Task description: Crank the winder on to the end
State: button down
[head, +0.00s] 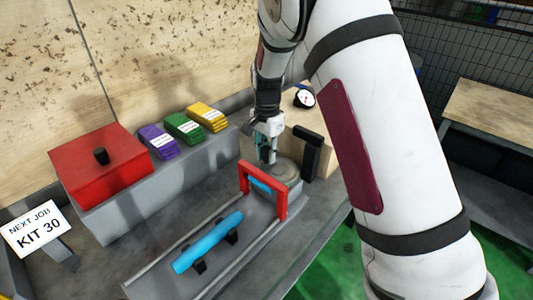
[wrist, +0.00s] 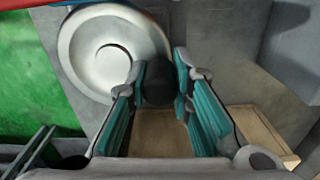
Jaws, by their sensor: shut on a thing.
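The winder is a round pale metal wheel (head: 291,172) low on the machine, right behind the red frame. In the wrist view the wheel (wrist: 82,52) fills the upper left, with a round recess in its face. A dark crank knob (wrist: 154,90) stands at its right side. My gripper (head: 269,158) reaches down at the wheel's far left edge. In the wrist view my gripper (wrist: 160,86) has its teal-padded fingers on both sides of the knob, closed on it. In the head view my gripper hides the knob.
A red frame (head: 243,178) stands over the machine bed, close to the wheel. A blue cylinder (head: 208,243) lies on black supports in front. A black upright block (head: 312,152) stands right of the wheel. A red box (head: 100,160) and purple, green and yellow stacks (head: 183,127) sit behind left.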

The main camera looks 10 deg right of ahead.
dwell(0.3)
jog(key=c, duration=1.4)
grip_release()
notch_tip(320, 180, up, 11)
jog(key=shift+r, duration=0.55)
